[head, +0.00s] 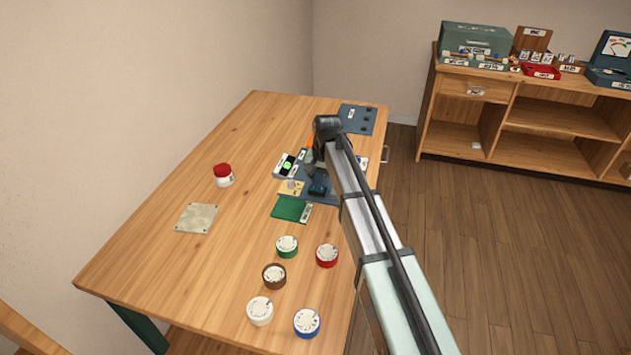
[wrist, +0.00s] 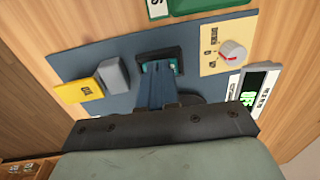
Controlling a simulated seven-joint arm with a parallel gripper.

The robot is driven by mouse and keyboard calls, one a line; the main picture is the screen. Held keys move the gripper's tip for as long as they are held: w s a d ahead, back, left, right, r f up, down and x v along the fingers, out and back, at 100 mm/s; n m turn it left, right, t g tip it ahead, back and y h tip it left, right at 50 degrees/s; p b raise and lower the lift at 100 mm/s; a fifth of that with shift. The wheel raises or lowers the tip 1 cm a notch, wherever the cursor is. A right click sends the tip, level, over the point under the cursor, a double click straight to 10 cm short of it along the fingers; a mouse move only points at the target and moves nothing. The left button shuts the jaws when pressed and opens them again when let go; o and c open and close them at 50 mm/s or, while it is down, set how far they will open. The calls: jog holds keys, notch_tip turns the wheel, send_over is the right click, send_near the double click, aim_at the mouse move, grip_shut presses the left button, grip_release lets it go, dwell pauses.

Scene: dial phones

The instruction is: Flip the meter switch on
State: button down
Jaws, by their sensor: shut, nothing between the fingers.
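The switch (wrist: 172,62), a dark-framed piece with a teal part, sits on a blue plate (wrist: 112,48) in the wrist view. In the head view it appears as a dark block (head: 319,187) beside my arm. My gripper (wrist: 158,72) is shut and empty, its blue-grey fingers reaching to the switch's frame; whether they touch it I cannot tell. The meter display (wrist: 258,90) is lit with green letters that look like OFF. It also shows in the head view as a green light (head: 288,165). My arm hides part of the plate.
A yellow panel with a round knob (wrist: 232,50) lies beside the switch; a grey block with a yellow tag (wrist: 80,91) is on its other side. A green panel (head: 288,208) and several round dials (head: 274,275) lie nearer. A red-topped jar (head: 223,176) stands left.

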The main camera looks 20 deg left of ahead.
jog(key=shift+s+d+f, duration=0.15)
jog(key=shift+d+f, duration=0.1)
jog(key=shift+d, duration=0.2)
notch_tip(320, 180, up, 14)
jog(key=d, duration=0.1)
jog(key=shift+r, duration=0.2)
dwell(0.3)
jog(key=shift+w+r+y, duration=0.1)
jog(key=shift+w+y, duration=0.2)
jog(key=shift+y, duration=0.2)
jog(key=a+f, duration=0.1)
jog(key=f, duration=0.8)
jog(key=a+f, duration=0.1)
jog(key=f, duration=0.3)
jog(key=shift+a+f, duration=0.35)
jog(key=shift+f, duration=0.05)
